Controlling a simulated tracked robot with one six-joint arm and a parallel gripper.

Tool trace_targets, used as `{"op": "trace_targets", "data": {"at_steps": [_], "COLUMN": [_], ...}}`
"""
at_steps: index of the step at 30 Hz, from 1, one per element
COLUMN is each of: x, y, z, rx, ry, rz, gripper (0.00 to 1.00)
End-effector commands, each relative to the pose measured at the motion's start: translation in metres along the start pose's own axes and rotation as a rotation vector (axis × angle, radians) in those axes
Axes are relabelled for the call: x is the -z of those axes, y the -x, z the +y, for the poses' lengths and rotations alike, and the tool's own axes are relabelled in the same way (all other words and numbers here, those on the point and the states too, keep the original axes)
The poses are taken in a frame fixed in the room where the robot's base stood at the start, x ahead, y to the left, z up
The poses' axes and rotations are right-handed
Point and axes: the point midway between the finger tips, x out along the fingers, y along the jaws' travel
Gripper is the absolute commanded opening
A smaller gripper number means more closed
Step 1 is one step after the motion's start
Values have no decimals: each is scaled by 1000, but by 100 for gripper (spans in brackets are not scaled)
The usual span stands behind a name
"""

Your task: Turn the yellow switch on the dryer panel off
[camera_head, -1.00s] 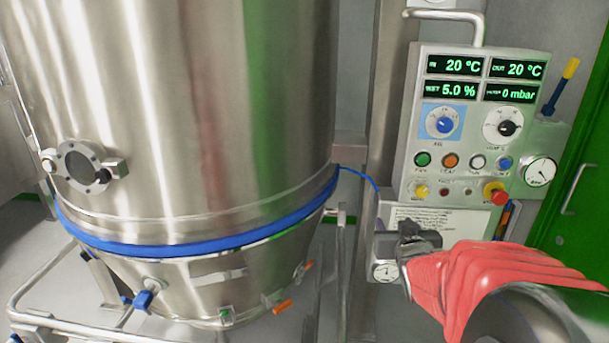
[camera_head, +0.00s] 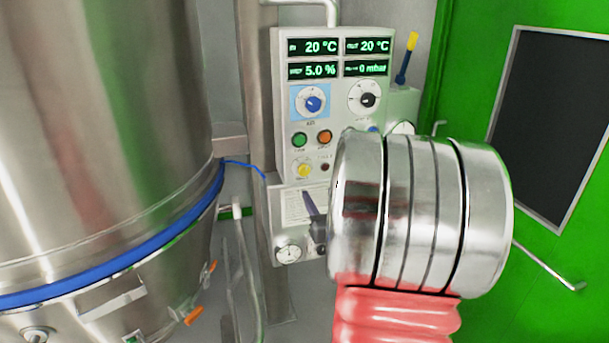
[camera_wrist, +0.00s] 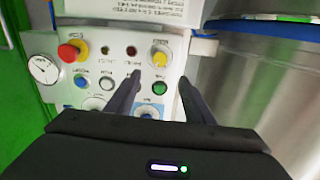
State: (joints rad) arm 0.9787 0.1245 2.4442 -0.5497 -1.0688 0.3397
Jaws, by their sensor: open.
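The dryer panel (camera_head: 283,112) is a light grey box with green displays. The yellow switch (camera_head: 303,170) is a small round knob at its lower left, below the green button. In the wrist view the panel appears upside down, and the yellow switch (camera_wrist: 160,58) lies just beyond my fingertips. My gripper (camera_wrist: 160,77) is open and empty, with one dark finger to each side of the switch's line. The fingers look short of the knob. In the head view my gripper (camera_head: 314,212) shows as dark fingers below the switch, partly hidden by my arm. The knob's setting is too small to tell.
A green button (camera_wrist: 160,88) and a dark red lamp (camera_wrist: 134,51) sit close to the switch. A red emergency stop (camera_wrist: 69,51) with a yellow collar is farther left in the wrist view. The steel dryer vessel (camera_head: 95,120) stands left; a green door (camera_head: 462,70) is right.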

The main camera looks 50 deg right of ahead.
Motion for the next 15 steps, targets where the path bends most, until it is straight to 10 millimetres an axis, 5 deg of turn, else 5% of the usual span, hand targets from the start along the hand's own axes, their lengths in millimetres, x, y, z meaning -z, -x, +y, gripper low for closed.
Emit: {"op": "trace_targets", "data": {"at_steps": [15], "x": [-1], "y": [-61], "z": [0], "rx": [1], "ry": [0], "rz": [-1], "gripper": [48]}}
